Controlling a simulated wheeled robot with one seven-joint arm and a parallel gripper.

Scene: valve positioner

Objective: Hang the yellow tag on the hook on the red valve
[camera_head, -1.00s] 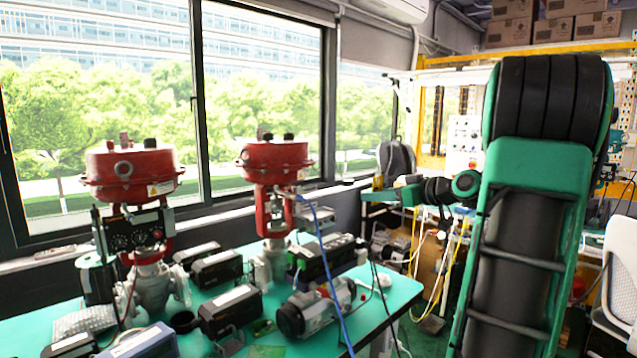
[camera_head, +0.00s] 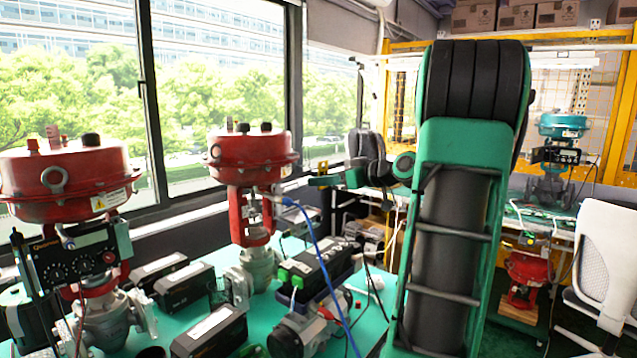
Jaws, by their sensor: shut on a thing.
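My gripper (camera_head: 322,180) is at the end of my green and black arm, right of the middle red valve (camera_head: 254,160) and apart from it. It is shut on the small yellow tag (camera_head: 322,167), which shows just above the green fingers. The middle valve has a red round head on a red yoke, with a grey body on the table. A second red valve (camera_head: 65,182) stands at the left, nearer to me, with a black positioner on its front.
The green table (camera_head: 372,318) holds several black boxes (camera_head: 188,284) and a grey actuator (camera_head: 300,335). A blue cable (camera_head: 325,255) runs from the middle valve. A white chair (camera_head: 608,260) and a teal valve (camera_head: 562,150) are at the right. Windows stand behind the valves.

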